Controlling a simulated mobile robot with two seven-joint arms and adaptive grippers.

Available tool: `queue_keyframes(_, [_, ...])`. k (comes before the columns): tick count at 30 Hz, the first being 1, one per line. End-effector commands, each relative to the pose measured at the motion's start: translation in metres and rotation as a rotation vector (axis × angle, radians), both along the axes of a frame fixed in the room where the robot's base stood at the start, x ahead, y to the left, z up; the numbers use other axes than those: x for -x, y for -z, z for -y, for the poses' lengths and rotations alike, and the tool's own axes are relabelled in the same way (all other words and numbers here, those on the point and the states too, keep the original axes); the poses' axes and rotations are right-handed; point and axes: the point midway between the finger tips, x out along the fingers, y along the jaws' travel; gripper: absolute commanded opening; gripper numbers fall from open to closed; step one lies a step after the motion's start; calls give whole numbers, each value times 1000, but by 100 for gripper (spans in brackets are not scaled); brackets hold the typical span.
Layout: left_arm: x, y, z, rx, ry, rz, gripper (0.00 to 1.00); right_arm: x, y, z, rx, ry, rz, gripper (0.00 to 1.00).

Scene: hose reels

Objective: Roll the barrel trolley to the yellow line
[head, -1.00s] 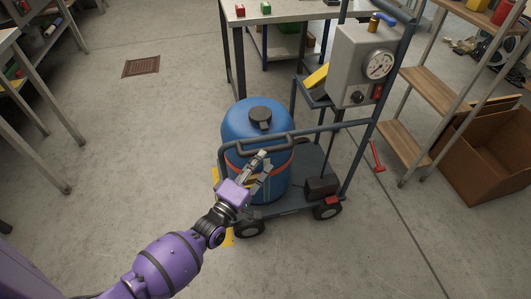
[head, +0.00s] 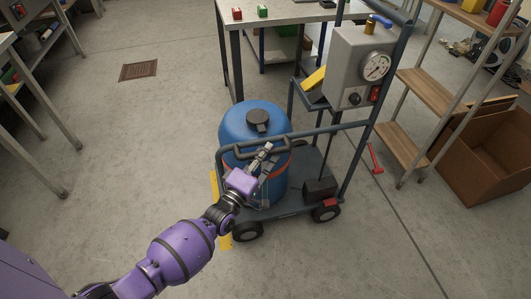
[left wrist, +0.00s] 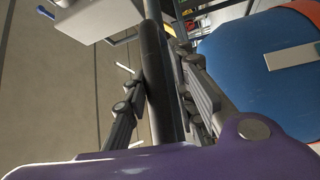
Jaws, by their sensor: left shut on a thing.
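The barrel trolley (head: 292,207) is a low dark cart with small black wheels and a tubular rail (head: 330,130). It carries an upright blue barrel (head: 240,122) with a black cap and an orange band. My left gripper (head: 265,155) is shut on the trolley's rail, in front of the barrel. In the left wrist view the dark bar (left wrist: 157,60) runs between its fingers, with the blue barrel (left wrist: 235,65) at the right. The yellow line (head: 225,242) shows on the floor at the trolley's left side; the trolley hides part of it. My right gripper is out of view.
A grey gauge box (head: 345,75) stands above the trolley's right end. A workbench (head: 290,12) is behind; a wooden-shelf rack (head: 425,92) and a cardboard box (head: 485,165) are at right. A red tool (head: 375,158) lies on the floor. Floor at left, around the drain grate (head: 138,71), is clear.

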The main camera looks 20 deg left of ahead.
Motion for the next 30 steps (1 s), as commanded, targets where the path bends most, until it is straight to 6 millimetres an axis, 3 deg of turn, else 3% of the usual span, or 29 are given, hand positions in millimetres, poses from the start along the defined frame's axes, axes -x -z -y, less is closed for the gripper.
queue_keyframes(18, [5, -10, -15, -10, -4, 25, 0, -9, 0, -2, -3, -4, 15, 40])
queue_keyframes(19, [5, -11, -15, -10, -4, 25, 27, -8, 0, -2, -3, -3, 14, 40])
queue_keyframes(21, [5, -11, -15, -9, -4, 26, 36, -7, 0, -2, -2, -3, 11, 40])
queue_keyframes(30, [6, -8, -13, -5, -1, 17, 37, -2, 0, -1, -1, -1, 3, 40])
